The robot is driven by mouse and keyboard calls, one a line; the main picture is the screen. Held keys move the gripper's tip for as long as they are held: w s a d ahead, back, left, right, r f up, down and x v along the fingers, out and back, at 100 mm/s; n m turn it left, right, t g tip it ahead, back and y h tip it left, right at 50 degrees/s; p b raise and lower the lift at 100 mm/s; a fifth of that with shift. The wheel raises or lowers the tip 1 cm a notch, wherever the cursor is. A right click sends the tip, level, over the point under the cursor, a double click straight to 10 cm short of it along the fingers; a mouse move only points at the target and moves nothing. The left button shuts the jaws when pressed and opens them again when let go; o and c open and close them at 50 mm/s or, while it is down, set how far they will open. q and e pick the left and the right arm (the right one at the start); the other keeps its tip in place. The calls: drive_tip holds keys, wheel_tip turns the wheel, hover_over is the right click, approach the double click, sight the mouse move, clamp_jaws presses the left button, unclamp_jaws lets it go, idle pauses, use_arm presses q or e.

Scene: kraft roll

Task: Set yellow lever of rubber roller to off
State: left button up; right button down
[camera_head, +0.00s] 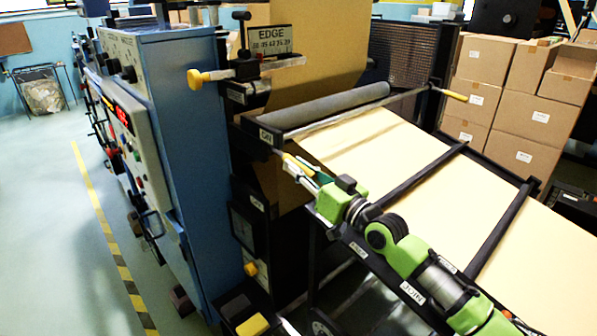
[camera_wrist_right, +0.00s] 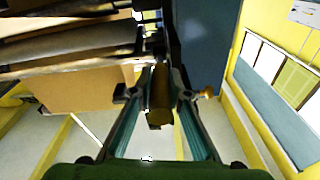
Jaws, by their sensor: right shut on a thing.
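The rubber roller (camera_head: 330,107) is a dark grey cylinder lying across the top of the machine, above the kraft paper. The yellow lever (camera_head: 291,162) is at its near left end, below a small label plate. My right gripper (camera_head: 304,171) is at this lever, coming in from the lower right. In the right wrist view the yellow lever (camera_wrist_right: 160,92) stands between the two fingers of the gripper (camera_wrist_right: 160,98), which are shut on it. The gripper partly hides the lever in the head view. My left gripper is not in view.
A yellow-tipped handle (camera_head: 455,95) sticks out at the roller's far right end. Another yellow knob (camera_head: 200,78) is at the upper left. The kraft paper (camera_head: 385,150) slopes right across dark bars beside my arm. The blue cabinet (camera_head: 180,130) stands left; cardboard boxes (camera_head: 515,110) are stacked right.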

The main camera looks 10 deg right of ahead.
drive_tip(key=c, duration=1.9)
unclamp_jaws()
drive_tip(key=v, duration=1.2)
drive_tip(key=shift+f, duration=0.1)
